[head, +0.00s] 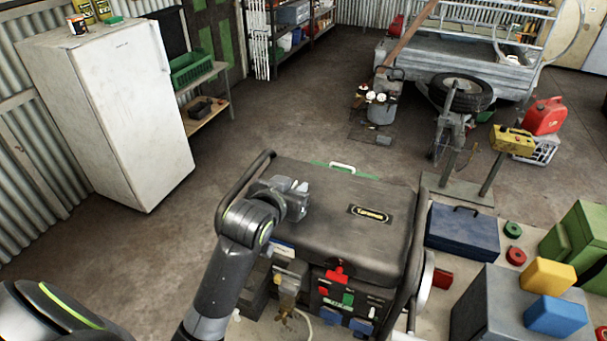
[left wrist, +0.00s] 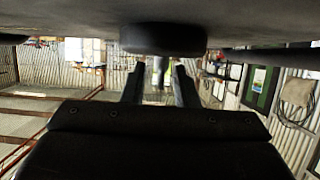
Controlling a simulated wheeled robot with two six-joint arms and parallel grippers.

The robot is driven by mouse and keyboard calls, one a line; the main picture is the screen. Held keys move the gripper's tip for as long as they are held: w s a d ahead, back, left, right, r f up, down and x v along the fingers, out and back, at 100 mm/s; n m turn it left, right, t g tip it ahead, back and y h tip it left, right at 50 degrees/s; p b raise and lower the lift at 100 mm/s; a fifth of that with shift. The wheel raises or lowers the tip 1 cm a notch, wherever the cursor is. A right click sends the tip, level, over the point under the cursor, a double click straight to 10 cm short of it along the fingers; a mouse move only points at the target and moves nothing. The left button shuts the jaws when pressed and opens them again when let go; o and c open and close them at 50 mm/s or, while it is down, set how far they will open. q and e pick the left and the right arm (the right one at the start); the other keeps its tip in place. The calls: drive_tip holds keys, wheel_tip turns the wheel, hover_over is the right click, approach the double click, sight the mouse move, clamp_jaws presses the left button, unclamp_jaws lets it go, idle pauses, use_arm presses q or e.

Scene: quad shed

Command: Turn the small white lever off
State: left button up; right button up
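The black generator (head: 345,215) stands in front of me, with a dark tank top and a front panel of red, green and blue parts. I cannot make out the small white lever for certain. A small pale piece (head: 283,247) shows under the tank's front left edge, partly behind my arm. My left gripper (head: 298,187) is over the left part of the tank top in the head view. In the left wrist view its two fingers (left wrist: 160,85) stand apart with no held object visible. My right gripper is in neither view.
The generator's tube frame (head: 243,185) rises beside my left arm. A blue toolbox (head: 462,232) and a grey box (head: 490,305) stand to the right. A white fridge (head: 115,110) is at the left. Open floor (head: 270,110) lies behind the generator.

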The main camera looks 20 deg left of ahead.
use_arm(q)
drive_tip(key=shift+w+f, duration=0.1)
drive_tip(key=shift+w, duration=0.15)
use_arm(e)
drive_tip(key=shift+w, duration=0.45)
use_arm(q)
drive_tip(key=shift+s, duration=0.1)
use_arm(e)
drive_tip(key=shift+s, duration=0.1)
use_arm(q)
drive_tip(key=shift+s, duration=0.1)
clamp_jaws()
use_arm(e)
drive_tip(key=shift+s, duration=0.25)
